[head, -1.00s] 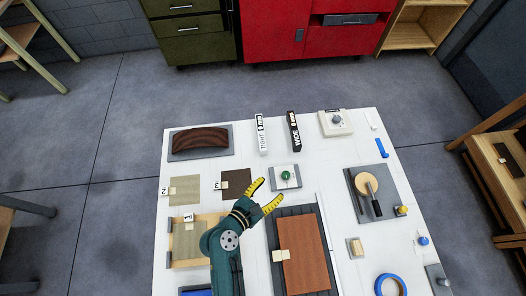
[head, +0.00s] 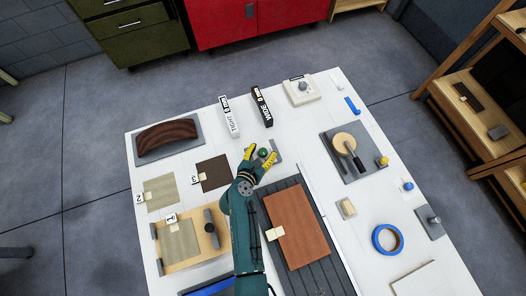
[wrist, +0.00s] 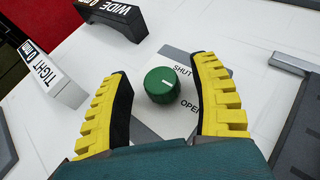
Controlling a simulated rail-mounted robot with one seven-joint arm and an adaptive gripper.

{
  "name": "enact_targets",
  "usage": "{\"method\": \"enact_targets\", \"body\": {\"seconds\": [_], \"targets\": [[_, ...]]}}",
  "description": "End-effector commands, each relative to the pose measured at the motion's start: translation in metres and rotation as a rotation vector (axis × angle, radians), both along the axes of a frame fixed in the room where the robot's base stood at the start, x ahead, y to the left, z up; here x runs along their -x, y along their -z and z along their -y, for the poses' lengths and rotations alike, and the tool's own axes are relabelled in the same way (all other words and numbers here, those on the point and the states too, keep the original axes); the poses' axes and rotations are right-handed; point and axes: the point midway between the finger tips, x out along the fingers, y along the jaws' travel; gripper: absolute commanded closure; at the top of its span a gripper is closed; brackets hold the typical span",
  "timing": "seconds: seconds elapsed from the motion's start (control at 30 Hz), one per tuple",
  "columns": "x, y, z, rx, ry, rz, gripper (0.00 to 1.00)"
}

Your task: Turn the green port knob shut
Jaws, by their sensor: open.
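The green port knob (wrist: 162,86) sits on a grey and white plate (wrist: 185,66) marked SHUT and OPEN. Its white pointer line aims right, between the two words. My gripper (wrist: 165,105) is open, with its yellow fingers on either side of the knob and visible gaps between. In the head view the knob (head: 263,153) shows near the fingertips of my gripper (head: 259,157), and the arm partly covers the plate.
Blocks marked TIGHT (head: 230,117) and WIDE (head: 262,107) stand just behind the knob. A reddish-brown board on a dark slatted base (head: 325,262) lies in front of it. A dark veneer piece (head: 213,172) lies to its left.

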Motion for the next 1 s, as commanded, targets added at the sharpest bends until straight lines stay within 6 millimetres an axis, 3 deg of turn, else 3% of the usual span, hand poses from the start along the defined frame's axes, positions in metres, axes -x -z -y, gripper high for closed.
{"method": "enact_targets", "body": {"seconds": [0.33, 0.67, 1.0], "targets": [[-0.0052, 0.0016, 0.0023, 0.0, -0.001, 0.001, 0.37], [-0.0049, 0.0017, 0.0022, 0.0, -0.001, 0.001, 1.0], [-0.0039, -0.0002, 0.0031, 0.0, -0.04, -0.002, 1.0]]}}
